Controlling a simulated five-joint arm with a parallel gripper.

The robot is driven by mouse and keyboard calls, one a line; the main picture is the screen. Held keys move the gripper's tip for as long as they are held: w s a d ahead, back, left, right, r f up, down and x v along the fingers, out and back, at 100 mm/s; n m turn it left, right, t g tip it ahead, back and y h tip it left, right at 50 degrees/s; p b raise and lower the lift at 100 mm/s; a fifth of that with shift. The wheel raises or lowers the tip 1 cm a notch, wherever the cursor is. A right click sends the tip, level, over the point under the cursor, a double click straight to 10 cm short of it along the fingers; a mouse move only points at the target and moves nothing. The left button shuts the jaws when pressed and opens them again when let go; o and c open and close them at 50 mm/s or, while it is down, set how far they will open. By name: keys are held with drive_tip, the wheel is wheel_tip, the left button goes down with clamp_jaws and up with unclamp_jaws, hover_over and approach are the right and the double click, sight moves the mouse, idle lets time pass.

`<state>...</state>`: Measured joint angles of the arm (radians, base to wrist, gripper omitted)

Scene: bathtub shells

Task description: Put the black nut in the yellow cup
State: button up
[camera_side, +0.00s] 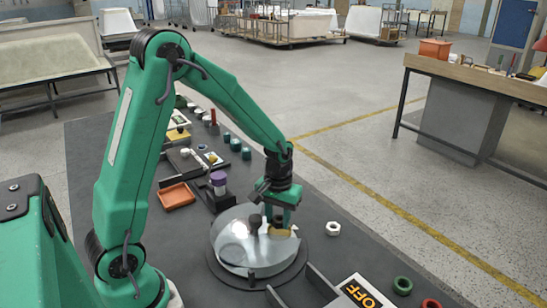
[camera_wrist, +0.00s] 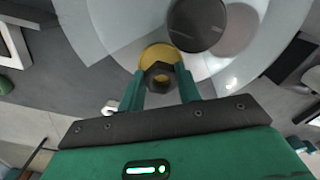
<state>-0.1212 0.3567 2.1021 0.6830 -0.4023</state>
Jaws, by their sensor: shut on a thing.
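My gripper (camera_side: 280,222) points down at the right part of a clear round dome (camera_side: 232,243) with a dark knob (camera_side: 255,220). In the wrist view my gripper (camera_wrist: 160,82) is shut on the black nut (camera_wrist: 161,77), a dark hex ring between the fingertips. The yellow cup (camera_side: 279,231) shows just below the fingers in the side view. In the wrist view the yellow cup (camera_wrist: 155,52) lies right beyond the nut, partly hidden by it. I cannot tell whether the cup is under the glass or beside it, or how high the nut is above it.
A white nut (camera_side: 333,228) lies right of the dome. A green ring (camera_side: 402,285) and an OFF sign (camera_side: 361,293) are at the front right. An orange tray (camera_side: 177,196) and a purple-topped object (camera_side: 218,181) stand to the left. Dark mat is free behind the white nut.

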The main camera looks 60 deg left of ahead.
sight(278, 220)
drive_tip(key=shift+f, duration=0.7)
drive_tip(key=shift+f, duration=0.65)
drive_tip(key=o, duration=1)
drive_tip(key=shift+c, duration=0.2)
drive_tip(key=shift+o, duration=0.3)
wheel_tip(278, 220, up, 13)
drive_tip(key=shift+r, duration=0.2)
